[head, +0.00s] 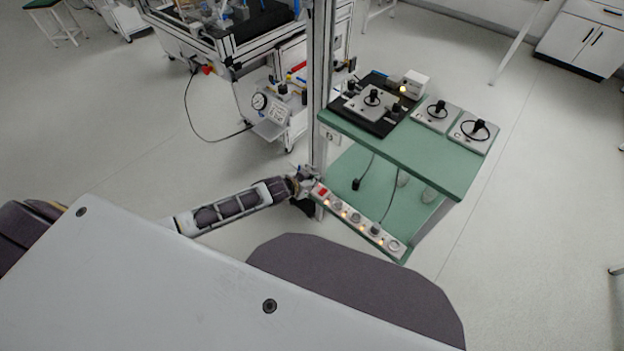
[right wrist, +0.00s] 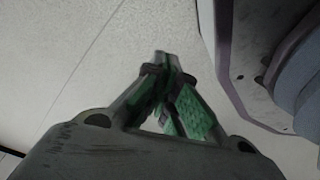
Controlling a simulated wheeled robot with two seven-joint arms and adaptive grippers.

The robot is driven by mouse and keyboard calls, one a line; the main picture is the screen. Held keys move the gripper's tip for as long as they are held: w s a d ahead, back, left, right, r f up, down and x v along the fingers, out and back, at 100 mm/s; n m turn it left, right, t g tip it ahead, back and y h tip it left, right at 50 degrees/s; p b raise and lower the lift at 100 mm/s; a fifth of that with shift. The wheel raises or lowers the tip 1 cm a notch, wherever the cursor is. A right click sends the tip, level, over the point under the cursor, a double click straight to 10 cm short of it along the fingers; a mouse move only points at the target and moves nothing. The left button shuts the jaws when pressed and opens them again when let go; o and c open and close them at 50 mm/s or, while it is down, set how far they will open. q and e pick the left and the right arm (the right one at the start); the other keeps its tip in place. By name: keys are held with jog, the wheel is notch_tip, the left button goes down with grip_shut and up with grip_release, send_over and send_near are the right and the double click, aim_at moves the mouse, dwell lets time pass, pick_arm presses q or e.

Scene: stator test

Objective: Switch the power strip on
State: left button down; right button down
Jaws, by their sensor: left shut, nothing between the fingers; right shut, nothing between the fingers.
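The white power strip (head: 357,222) lies along the front edge of the green lower shelf in the head view. A red switch (head: 320,191) is at its left end, and several sockets along it show small orange lights. A black plug sits in one socket toward the right end. My left gripper (head: 313,182) is shut and empty, right at the switch end of the strip; whether it touches the switch cannot be told. My right gripper (right wrist: 163,62) shows in the right wrist view, shut and empty, over bare floor.
The green upper shelf (head: 420,155) holds a black tray with a device, a small white box with a yellow light and two grey units. A metal post (head: 320,90) stands beside my left gripper. A wheeled machine frame stands behind.

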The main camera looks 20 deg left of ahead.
pick_arm(q)
jog(key=shift+s+a+r, duration=0.2)
jog(key=shift+s+r, duration=0.25)
jog(key=shift+r, duration=0.2)
pick_arm(e)
jog(key=shift+s+d+f, duration=0.3)
jog(key=shift+s+f, duration=0.05)
jog(key=shift+f, duration=0.05)
pick_arm(q)
jog(key=shift+f, duration=0.15)
